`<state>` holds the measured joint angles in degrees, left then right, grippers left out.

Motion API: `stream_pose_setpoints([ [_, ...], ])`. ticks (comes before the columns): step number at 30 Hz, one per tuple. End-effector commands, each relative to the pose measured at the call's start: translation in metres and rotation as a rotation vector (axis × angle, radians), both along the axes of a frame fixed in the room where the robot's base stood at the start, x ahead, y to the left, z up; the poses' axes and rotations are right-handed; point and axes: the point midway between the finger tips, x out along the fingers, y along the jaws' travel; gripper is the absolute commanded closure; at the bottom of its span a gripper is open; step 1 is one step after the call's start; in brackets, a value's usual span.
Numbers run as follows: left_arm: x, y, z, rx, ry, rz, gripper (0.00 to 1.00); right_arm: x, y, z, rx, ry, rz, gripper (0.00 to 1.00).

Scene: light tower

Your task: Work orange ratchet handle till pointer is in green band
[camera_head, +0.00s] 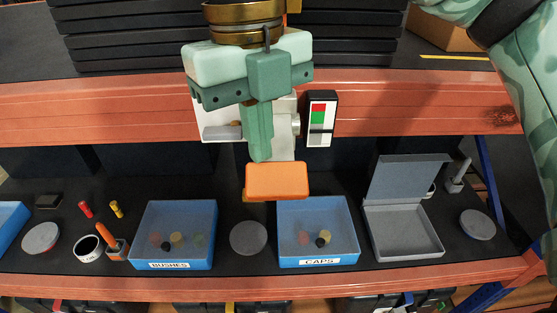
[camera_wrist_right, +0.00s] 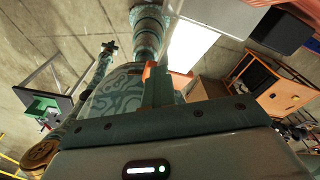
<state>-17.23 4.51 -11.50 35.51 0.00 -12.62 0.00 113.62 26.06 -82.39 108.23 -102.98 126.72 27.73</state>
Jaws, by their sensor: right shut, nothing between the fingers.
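The orange ratchet handle (camera_head: 277,180) sticks out toward me below the mechanism, in the middle of the head view. My right gripper (camera_head: 259,155) points down just above and behind it, its fingers shut and empty. I cannot tell whether they touch the handle. In the right wrist view the shut fingers (camera_wrist_right: 157,87) have an orange part behind them. The gauge (camera_head: 320,118) is right of the gripper, with a red band above a green band and pale and dark parts below. The pointer is too small to place surely. My left gripper is not in view.
An orange beam (camera_head: 400,122) runs behind the mechanism. On the dark shelf stand a blue BUSHES bin (camera_head: 180,265), a blue CAPS bin (camera_head: 318,261) and an open grey box (camera_head: 405,253). A grey disc (camera_head: 248,238) lies between the bins.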

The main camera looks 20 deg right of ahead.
Motion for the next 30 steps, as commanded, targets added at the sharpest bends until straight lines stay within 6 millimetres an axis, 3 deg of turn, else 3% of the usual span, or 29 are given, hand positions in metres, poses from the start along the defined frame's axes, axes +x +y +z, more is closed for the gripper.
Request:
stream_pose_setpoints([
  [7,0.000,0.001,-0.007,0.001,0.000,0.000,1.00,0.005,0.002,0.048,0.003,-0.011,-0.005,1.00],
  [18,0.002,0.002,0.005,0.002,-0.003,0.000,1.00,0.010,0.003,0.134,0.001,-0.005,-0.003,1.00],
  [24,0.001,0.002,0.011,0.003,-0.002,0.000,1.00,0.011,0.004,0.153,-0.001,-0.001,-0.001,1.00],
  [30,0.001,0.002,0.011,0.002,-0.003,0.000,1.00,0.012,0.004,0.156,0.000,-0.001,0.001,1.00],
])
